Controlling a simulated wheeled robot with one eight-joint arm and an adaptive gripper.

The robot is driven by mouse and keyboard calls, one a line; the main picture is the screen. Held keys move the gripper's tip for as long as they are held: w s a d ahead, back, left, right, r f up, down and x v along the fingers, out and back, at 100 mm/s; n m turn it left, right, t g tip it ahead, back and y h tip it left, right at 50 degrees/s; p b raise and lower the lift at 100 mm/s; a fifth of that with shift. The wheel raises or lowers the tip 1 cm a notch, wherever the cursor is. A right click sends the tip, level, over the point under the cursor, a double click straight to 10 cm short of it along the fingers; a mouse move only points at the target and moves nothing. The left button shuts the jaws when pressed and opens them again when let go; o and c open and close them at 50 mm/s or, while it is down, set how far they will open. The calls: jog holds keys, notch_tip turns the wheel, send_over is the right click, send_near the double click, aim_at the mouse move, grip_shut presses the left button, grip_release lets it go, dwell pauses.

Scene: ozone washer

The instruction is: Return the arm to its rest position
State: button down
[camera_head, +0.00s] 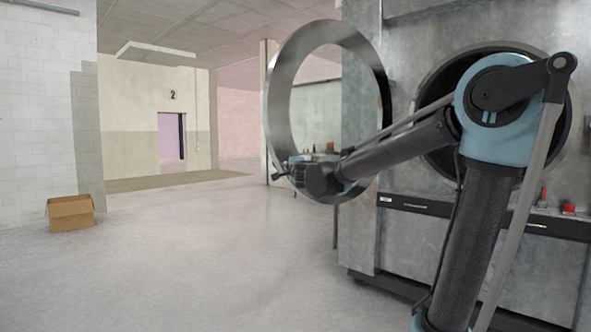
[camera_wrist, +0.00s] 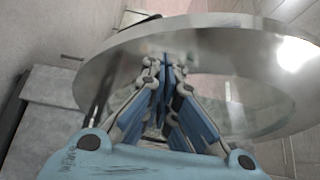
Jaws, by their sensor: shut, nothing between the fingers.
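My arm (camera_head: 400,145) reaches left from its raised elbow, in front of the washer (camera_head: 362,60). My gripper (camera_head: 284,172) is at the arm's far end, by the lower part of the washer's open round door (camera_head: 277,100), a shiny metal ring. In the wrist view my gripper (camera_wrist: 167,62) has its blue fingers brought together, with nothing held between them. The door (camera_wrist: 110,68) fills much of that view behind the fingers. I cannot tell whether the gripper touches it. The elbow and upper arm hide part of the washer's round opening (camera_head: 428,85).
A dark ledge (camera_head: 405,204) runs across the washer's front, with small red items (camera_head: 568,208) at right. A cardboard box (camera_head: 70,213) stands on the floor by the left wall. The grey floor (camera_head: 200,270) between box and washer is clear.

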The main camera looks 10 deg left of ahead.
jog(key=s+d+f+n+g+y, duration=0.2)
jog(key=s+d+n+y, duration=0.2)
jog(key=s+n, duration=0.45)
jog(key=s+d+f+n+g+h, duration=0.2)
jog(key=s+d+f+g+h, duration=0.3)
jog(key=s+d+f, duration=1)
jog(key=s+d+f+n+g+h, duration=0.3)
jog(key=s+d+f+g+h, duration=0.2)
jog(key=s+d+f, duration=1)
notch_tip(320, 180, down, 6)
jog(key=d+g, duration=0.1)
jog(key=g, duration=0.1)
jog(key=shift+s+r+n+g, duration=0.25)
jog(key=shift+s+n+g, duration=0.05)
jog(key=shift+n+g, duration=0.1)
